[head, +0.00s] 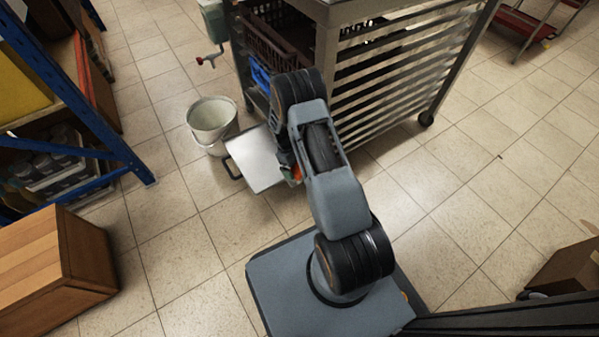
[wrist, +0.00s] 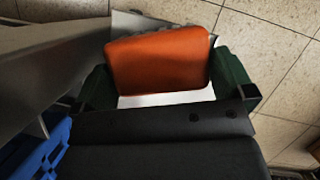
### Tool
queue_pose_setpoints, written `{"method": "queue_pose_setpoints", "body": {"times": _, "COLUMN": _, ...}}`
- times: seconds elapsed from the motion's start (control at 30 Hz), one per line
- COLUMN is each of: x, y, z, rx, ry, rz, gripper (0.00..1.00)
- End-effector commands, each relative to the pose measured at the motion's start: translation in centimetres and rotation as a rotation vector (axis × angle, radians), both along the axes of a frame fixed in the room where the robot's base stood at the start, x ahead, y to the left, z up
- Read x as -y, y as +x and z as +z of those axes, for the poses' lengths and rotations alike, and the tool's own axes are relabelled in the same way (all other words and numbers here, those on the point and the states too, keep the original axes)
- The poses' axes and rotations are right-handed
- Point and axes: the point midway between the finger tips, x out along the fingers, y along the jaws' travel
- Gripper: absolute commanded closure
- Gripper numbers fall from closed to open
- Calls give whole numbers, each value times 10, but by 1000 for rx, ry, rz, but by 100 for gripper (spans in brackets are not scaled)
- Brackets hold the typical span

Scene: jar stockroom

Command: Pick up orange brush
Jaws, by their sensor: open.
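The orange brush (wrist: 158,60) shows in the wrist view as a broad orange block above a white surface (wrist: 180,97). My gripper (wrist: 166,82) is open, with one dark green finger on each side of the brush. The fingers are close to its sides; I cannot tell whether they touch it. In the head view, a small orange patch (head: 297,173) shows beside my arm, over the right edge of a white tray-like surface (head: 255,158). My arm hides most of the gripper and brush there.
A slatted metal cart (head: 400,70) stands close behind my arm, with a brown crate (head: 268,45) and a blue item (head: 262,77). A white bucket (head: 212,122) stands left of the tray. Blue shelving (head: 120,150) and a wooden box (head: 50,262) are at left.

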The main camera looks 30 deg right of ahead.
Motion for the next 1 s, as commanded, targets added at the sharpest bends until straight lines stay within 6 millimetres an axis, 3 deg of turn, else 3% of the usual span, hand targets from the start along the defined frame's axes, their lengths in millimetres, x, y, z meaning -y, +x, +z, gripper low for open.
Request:
{"method": "queue_pose_setpoints", "body": {"times": 0.23, "x": 1, "y": -1, "z": -3, "rx": 1, "ry": 0, "rz": 0, "gripper": 0}}
{"method": "queue_pose_setpoints", "body": {"times": 0.6, "x": 1, "y": -1, "z": -2, "rx": 1, "ry": 0, "rz": 0, "gripper": 35}}
{"method": "queue_pose_setpoints", "body": {"times": 0.83, "x": 1, "y": -1, "z": 0, "rx": 2, "ry": 0, "rz": 0, "gripper": 35}}
{"method": "queue_pose_setpoints", "body": {"times": 1.0, "x": 1, "y": 0, "z": 13, "rx": 2, "ry": 0, "rz": 0, "gripper": 35}}
